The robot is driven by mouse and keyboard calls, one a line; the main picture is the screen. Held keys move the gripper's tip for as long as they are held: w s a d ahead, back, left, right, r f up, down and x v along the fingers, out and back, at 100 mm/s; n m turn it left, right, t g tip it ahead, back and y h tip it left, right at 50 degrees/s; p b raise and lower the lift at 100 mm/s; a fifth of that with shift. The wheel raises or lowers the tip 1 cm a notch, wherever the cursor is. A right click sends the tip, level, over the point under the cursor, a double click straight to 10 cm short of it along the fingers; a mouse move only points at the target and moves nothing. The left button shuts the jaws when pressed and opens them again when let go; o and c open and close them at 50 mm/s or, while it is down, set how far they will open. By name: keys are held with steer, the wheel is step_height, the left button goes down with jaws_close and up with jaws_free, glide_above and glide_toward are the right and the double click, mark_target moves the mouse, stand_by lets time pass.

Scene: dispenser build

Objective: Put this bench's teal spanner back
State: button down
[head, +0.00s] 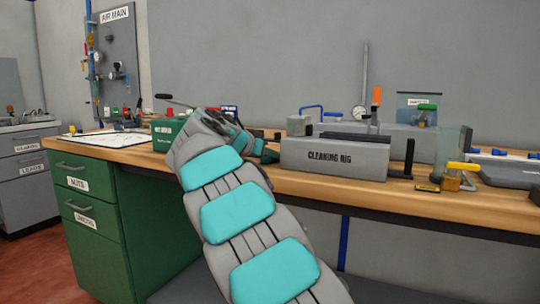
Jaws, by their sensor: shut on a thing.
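My gripper (257,147) is at the end of my arm, low over the bench behind the left end of the cleaning rig (335,157). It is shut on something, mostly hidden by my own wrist. A small teal part (246,140) shows at the gripper; I cannot tell whether it is the teal spanner or part of my arm. No spanner shows clearly elsewhere. The wooden bench (120,140) runs across the view, and its spanner place cannot be made out.
A green box (163,131) stands left of my wrist, with a black-handled lever (176,100) above it. A dial gauge (358,112), an orange-handled part (377,97) and a yellow-handled valve (462,168) stand to the right. Green drawers (90,190) are below left.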

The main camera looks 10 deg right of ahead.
steer(key=shift+c, duration=1.3)
jaws_free()
steer(key=shift+r, duration=0.1)
steer(key=shift+r+p, duration=2.1)
steer(key=shift+r, duration=1.3)
